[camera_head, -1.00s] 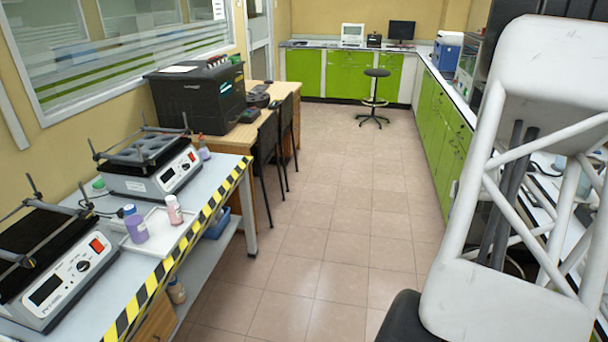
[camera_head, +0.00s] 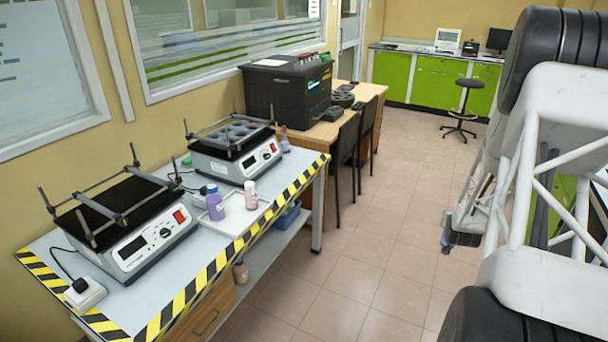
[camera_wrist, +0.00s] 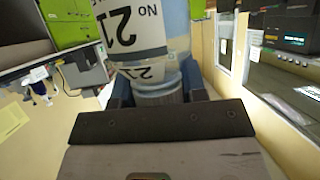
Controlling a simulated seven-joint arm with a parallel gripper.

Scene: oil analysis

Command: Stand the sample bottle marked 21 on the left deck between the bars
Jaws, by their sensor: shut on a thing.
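In the wrist view my gripper (camera_wrist: 158,88) is shut on a clear bottle (camera_wrist: 135,38) with a white label marked "No 21". The bottle is close to the camera, and its neck end is between the blue-grey fingers. In the head view the left shaker (camera_head: 145,247) stands on the bench with a flat black deck (camera_head: 118,205) framed by raised bars (camera_head: 130,214). This deck is empty. My arm is at the right of the head view, well away from the bench; the held bottle cannot be made out there.
A second shaker (camera_head: 240,165) with a deck of round holes stands behind. A purple bottle (camera_head: 214,203) and a pale pink bottle (camera_head: 250,194) stand at a white tray (camera_head: 236,220). A power socket (camera_head: 86,293) sits at the near left. Striped tape marks the bench edge. Open floor lies between.

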